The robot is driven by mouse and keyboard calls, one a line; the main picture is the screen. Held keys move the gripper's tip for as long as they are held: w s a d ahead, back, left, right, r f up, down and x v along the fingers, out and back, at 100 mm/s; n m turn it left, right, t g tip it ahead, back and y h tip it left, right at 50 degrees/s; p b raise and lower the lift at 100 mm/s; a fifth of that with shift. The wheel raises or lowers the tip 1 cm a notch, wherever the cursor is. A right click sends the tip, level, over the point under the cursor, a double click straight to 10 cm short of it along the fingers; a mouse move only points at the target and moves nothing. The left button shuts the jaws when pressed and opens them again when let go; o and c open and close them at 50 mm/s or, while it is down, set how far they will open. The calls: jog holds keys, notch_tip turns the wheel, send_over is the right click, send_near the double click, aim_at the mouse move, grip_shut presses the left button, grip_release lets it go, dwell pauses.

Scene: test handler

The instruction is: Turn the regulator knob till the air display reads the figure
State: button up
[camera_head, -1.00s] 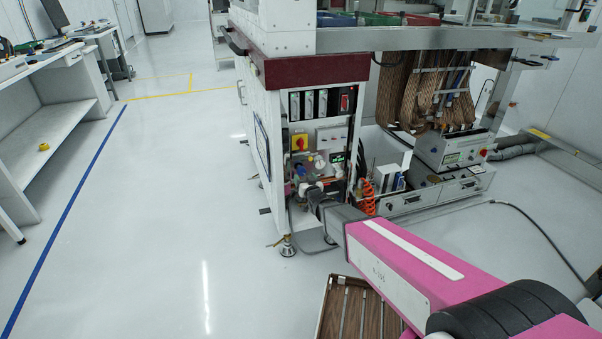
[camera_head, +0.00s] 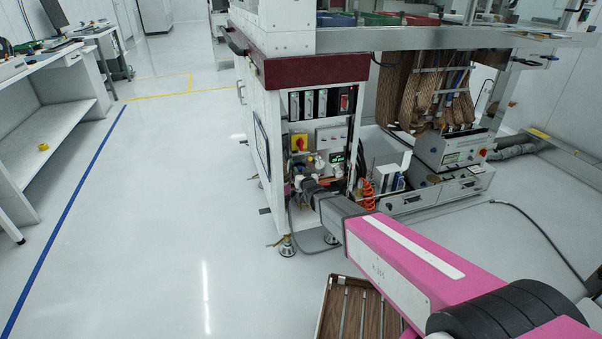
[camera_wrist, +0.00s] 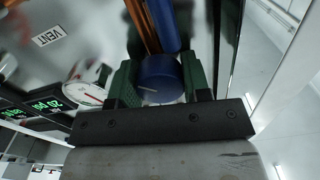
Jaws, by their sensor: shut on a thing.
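The blue regulator knob (camera_wrist: 160,80) sits between the two green finger pads of my gripper (camera_wrist: 162,92) in the wrist view. The pads are shut on its sides, and a pale line marks its face. The air display (camera_wrist: 47,104) shows green digits, tilted and partly cut by the left edge; I cannot read them surely. A round white gauge (camera_wrist: 88,93) with a red needle lies between display and gripper. In the head view my gripper (camera_head: 304,184) is at the low front panel, hiding the knob, and the display (camera_head: 337,157) is a small green glow.
A VENT label (camera_wrist: 47,37) is on the panel. A yellow and red switch (camera_head: 299,142) sits above the knob area. An orange coiled hose (camera_head: 368,195) hangs to the right. A slatted wooden tray (camera_head: 350,310) is below my arm.

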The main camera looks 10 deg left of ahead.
jog(key=shift+m, duration=0.3)
jog(key=m, duration=0.5)
jog(key=shift+m, duration=0.3)
jog(key=m, duration=0.5)
jog(key=shift+m, duration=0.4)
jog(key=o, duration=0.9)
jog(key=shift+s, duration=0.15)
jog(key=v, duration=1)
jog(key=shift+s+d, duration=0.2)
jog(key=shift+d, duration=0.05)
